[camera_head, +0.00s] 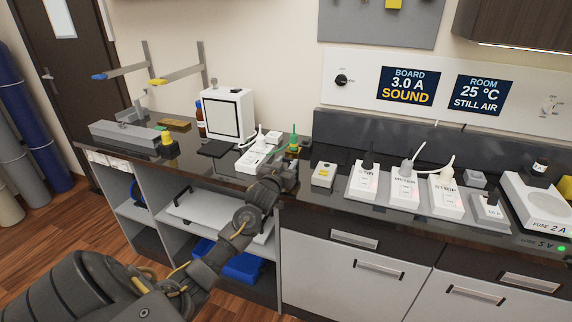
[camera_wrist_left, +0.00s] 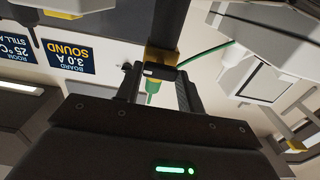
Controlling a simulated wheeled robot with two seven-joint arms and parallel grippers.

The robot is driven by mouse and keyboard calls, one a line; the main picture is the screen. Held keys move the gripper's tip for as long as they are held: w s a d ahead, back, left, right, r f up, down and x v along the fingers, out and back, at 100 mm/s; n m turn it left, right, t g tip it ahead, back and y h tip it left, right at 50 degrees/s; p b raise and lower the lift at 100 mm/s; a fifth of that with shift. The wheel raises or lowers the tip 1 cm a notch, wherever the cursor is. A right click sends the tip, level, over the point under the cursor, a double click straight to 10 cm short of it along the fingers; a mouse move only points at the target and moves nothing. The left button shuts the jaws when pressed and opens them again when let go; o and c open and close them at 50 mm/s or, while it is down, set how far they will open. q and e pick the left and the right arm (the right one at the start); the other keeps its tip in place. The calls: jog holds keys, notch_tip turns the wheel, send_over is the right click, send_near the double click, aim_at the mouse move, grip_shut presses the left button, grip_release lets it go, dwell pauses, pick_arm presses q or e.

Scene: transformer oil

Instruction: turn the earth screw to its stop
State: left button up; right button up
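A small green post with a yellow base (camera_head: 294,141) stands on the worktop just behind my left gripper (camera_head: 284,176) in the head view. In the left wrist view, which looks upside down, a brass-yellow block (camera_wrist_left: 161,57) with a green lead and green fitting (camera_wrist_left: 152,88) shows at my left gripper (camera_wrist_left: 157,75). The two dark fingers stand apart, with the green fitting seen between them. I cannot tell whether a finger touches it. The earth screw itself is too small to make out clearly. My right gripper is not in view.
A white socket block (camera_head: 255,157) and a white box with a screen (camera_head: 227,114) stand to the left of the gripper. A grey box with a yellow button (camera_head: 324,174) and several white plug units (camera_head: 404,186) stand to the right. The wall display (camera_head: 408,87) reads 3.0 A SOUND.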

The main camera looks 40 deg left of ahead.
pick_arm(q)
jog(key=c, duration=0.4)
jog(key=shift+o, duration=0.2)
